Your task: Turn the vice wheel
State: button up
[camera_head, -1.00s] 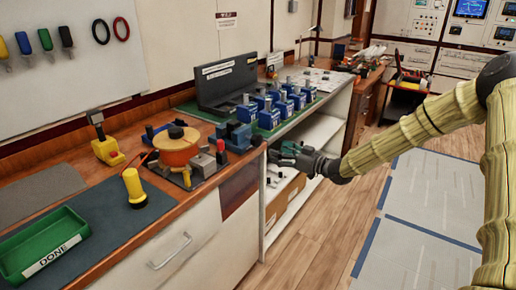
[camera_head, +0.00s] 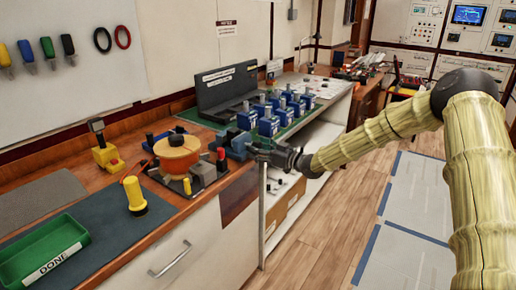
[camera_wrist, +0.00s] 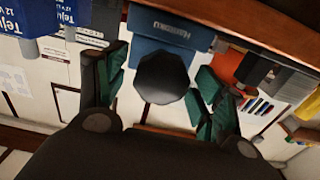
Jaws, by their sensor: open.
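The blue vice (camera_head: 237,145) sits at the front edge of the wooden bench, left of my gripper in the head view. In the wrist view the blue vice body (camera_wrist: 165,52) is at the top middle, with pale lettering. The dark, faceted vice wheel (camera_wrist: 162,78) is in front of it, between my two green-padded fingers. My gripper (camera_wrist: 158,92) is open around the wheel, with visible gaps on both sides. In the head view my gripper (camera_head: 262,149) is beside the vice, and the wheel is hidden.
An orange round spool fixture (camera_head: 177,152) stands left of the vice. Several blue units (camera_head: 268,126) stand on a green mat behind and right. A green DONE tray (camera_head: 45,250) and a yellow torch (camera_head: 135,195) are at the near left. Open floor lies right of the bench.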

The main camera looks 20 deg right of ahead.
jog(key=shift+w+a, duration=0.1)
jog(key=shift+w, duration=0.05)
jog(key=c, duration=1)
